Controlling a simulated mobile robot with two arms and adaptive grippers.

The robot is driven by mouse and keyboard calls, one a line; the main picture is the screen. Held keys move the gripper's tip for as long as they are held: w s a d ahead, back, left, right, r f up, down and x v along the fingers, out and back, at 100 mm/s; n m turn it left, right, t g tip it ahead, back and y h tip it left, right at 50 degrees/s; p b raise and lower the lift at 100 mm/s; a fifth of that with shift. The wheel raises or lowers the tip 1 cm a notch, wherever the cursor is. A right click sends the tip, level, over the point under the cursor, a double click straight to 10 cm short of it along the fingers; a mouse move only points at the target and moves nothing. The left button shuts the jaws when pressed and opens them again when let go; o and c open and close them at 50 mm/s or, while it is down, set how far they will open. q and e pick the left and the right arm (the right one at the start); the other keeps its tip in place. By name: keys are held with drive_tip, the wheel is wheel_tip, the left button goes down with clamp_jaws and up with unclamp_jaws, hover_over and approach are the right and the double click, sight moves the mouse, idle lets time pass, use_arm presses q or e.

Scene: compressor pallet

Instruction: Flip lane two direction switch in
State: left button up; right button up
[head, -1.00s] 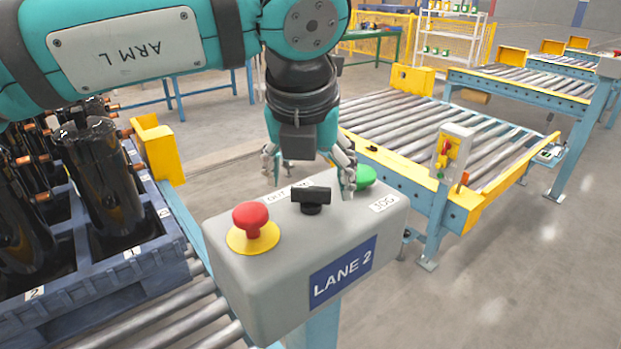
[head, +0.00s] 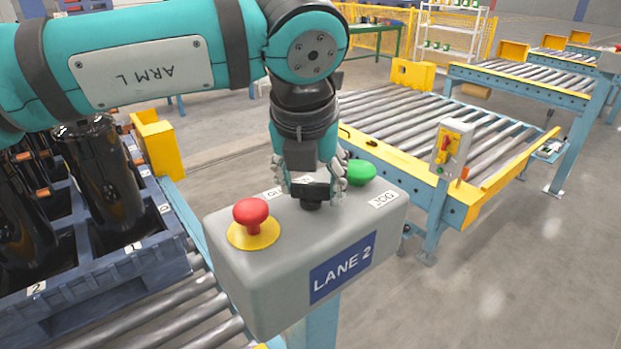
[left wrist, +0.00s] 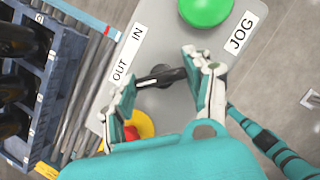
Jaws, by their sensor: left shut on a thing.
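The grey LANE 2 control box (head: 270,285) stands in the middle of the head view. Its black direction switch (head: 311,205) is mostly hidden there by my left gripper (head: 310,187). In the left wrist view the switch's bar (left wrist: 160,77) lies across between the two fingers of my left gripper (left wrist: 166,84), which is shut on it. The OUT/IN label (left wrist: 128,55) is beside the switch in the left wrist view; in the head view the gripper partly covers it. My right gripper is not in view.
A red stop button (head: 251,214) on a yellow ring and a green JOG button (head: 360,172) flank the switch closely. A blue pallet (head: 110,265) with black compressors stands at left on rollers. A yellow-edged roller conveyor (head: 430,125) stands behind at right.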

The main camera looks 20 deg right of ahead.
use_arm(q)
drive_tip(key=shift+f+m+h+b, duration=0.1)
drive_tip(key=shift+m+h+b, duration=0.3)
drive_tip(key=shift+m+b, duration=0.5)
drive_tip(key=shift+w+a+m+g+h, duration=0.1)
drive_tip(key=shift+m+g+h, duration=0.2)
drive_tip(key=shift+m, duration=0.6)
drive_tip(key=shift+m+g+b, duration=0.3)
drive_tip(key=shift+m+b, duration=0.05)
drive_tip(key=shift+m, duration=0.55)
drive_tip(key=shift+m+g+h, duration=0.3)
drive_tip(key=shift+m+h, duration=0.1)
drive_tip(key=shift+m, duration=0.5)
drive_tip(key=m, duration=0.1)
drive_tip(key=m+g+p, duration=0.1)
drive_tip(key=m, duration=0.1)
drive_tip(key=m+p, duration=0.1)
drive_tip(key=shift+w+r+g+h, duration=0.15)
drive_tip(key=shift+r+g+h, duration=0.15)
drive_tip(key=shift+g, duration=0.1)
drive_tip(key=m+g+p, duration=0.1)
drive_tip(key=m+p, duration=0.1)
drive_tip(key=m, duration=0.2)
drive_tip(key=shift+w+m+g+p, duration=0.1)
drive_tip(key=shift+m+g+p, duration=0.5)
drive_tip(key=shift+m+p, duration=0.6)
drive_tip(key=shift+f+m, duration=0.1)
drive_tip(key=shift+m, duration=0.2)
